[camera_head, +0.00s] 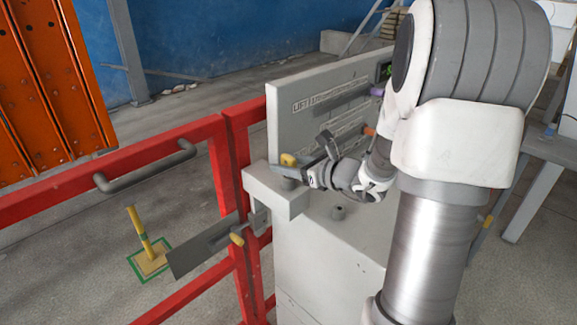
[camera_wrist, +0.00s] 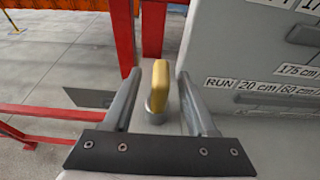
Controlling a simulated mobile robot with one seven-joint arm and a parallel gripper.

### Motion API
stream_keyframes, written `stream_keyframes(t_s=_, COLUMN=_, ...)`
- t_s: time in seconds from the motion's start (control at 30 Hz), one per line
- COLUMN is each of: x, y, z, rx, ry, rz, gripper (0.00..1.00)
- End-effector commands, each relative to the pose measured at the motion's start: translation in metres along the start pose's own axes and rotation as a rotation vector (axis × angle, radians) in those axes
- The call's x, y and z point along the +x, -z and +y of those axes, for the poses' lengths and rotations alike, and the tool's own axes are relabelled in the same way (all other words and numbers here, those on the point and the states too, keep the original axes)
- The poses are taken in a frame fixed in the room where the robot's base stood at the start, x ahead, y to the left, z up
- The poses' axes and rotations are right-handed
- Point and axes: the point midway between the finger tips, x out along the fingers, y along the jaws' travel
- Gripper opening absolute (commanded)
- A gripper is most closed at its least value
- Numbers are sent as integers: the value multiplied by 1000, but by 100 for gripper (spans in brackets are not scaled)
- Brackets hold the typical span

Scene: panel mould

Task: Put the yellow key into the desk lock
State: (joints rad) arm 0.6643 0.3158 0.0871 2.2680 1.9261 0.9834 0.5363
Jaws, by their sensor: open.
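The yellow key (camera_head: 288,160) stands upright in a round grey fitting on the raised grey ledge (camera_head: 270,190) at the desk's left corner. My gripper (camera_head: 305,157) is open, with one finger on each side of the key. In the wrist view the key (camera_wrist: 160,84) lies between the two open fingers (camera_wrist: 158,92), with a visible gap on both sides. A short grey round lock (camera_head: 338,212) sits on the desk top, to the right of and nearer than the ledge; the wrist view does not clearly show it.
A grey upright panel (camera_head: 310,105) with labels and coloured knobs stands behind the desk top. A yellow-handled float (camera_head: 147,250) is on the floor.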

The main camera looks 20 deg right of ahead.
Motion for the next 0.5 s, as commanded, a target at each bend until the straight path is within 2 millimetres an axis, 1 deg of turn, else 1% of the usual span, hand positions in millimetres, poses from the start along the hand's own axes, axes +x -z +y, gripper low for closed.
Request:
stream_keyframes(t_s=0.17, x=0, y=0, z=0, rx=-1, ry=1, rz=0, gripper=57)
stream_keyframes(t_s=0.2, x=0, y=0, z=0, rx=-1, ry=1, rz=0, gripper=56)
stream_keyframes(t_s=0.37, x=0, y=0, z=0, rx=-1, ry=0, rz=0, gripper=27)
stream_keyframes(t_s=0.5, x=0, y=0, z=0, rx=-1, ry=0, rz=0, gripper=2)
